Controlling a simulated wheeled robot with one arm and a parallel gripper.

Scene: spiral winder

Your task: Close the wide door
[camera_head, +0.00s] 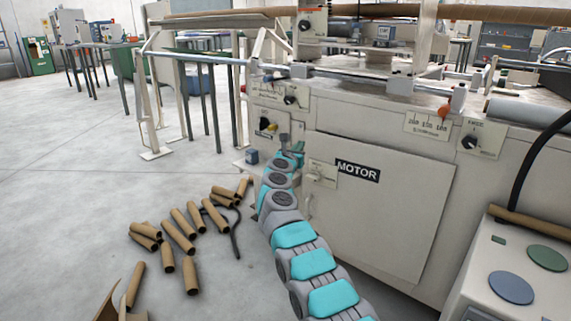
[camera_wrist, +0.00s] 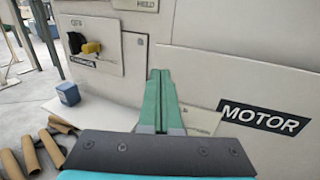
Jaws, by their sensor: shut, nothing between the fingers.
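The wide door is the large cream panel marked MOTOR (camera_head: 385,215) on the front of the machine. A small latch and label plate sit near its left edge. I cannot tell for sure how far it stands off the cabinet. In the wrist view the door (camera_wrist: 240,90) fills the right side. My gripper (camera_head: 285,138) is at the door's upper left, at the far end of my teal and grey arm. In the wrist view my gripper's green fingers (camera_wrist: 160,72) are together and empty, in front of the door's left part. Contact cannot be told.
A smaller panel with a yellow and black switch (camera_head: 267,126) is left of the door. A blue box (camera_head: 252,157) stands by the machine's foot. Several cardboard tubes (camera_head: 178,236) lie on the floor at left. A control box (camera_head: 515,275) stands at the lower right.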

